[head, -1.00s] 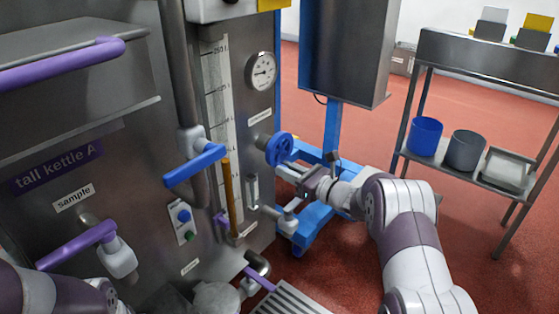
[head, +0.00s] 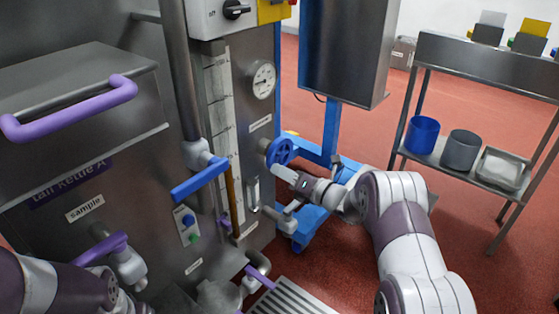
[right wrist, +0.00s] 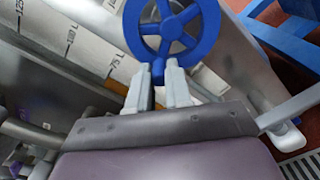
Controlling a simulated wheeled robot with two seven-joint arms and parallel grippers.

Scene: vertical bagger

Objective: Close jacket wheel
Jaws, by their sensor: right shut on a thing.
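The jacket wheel is a blue spoked handwheel (head: 281,151) on the right side of the steel kettle front, below the round gauge. In the right wrist view the wheel (right wrist: 172,20) stands straight ahead of the fingers. My right gripper (head: 276,169) is at the lower edge of the wheel. In the right wrist view its two grey fingertips (right wrist: 158,70) are shut on the bottom of the blue rim, one on each side. My left arm shows at the lower left of the head view, but its gripper cannot be seen.
A blue lever (head: 199,180) and a vertical pipe stand left of the wheel. A pressure gauge (head: 262,80) is above it. A blue frame (head: 322,160) stands behind. A steel shelf (head: 470,178) with buckets is at the right, with open red floor between.

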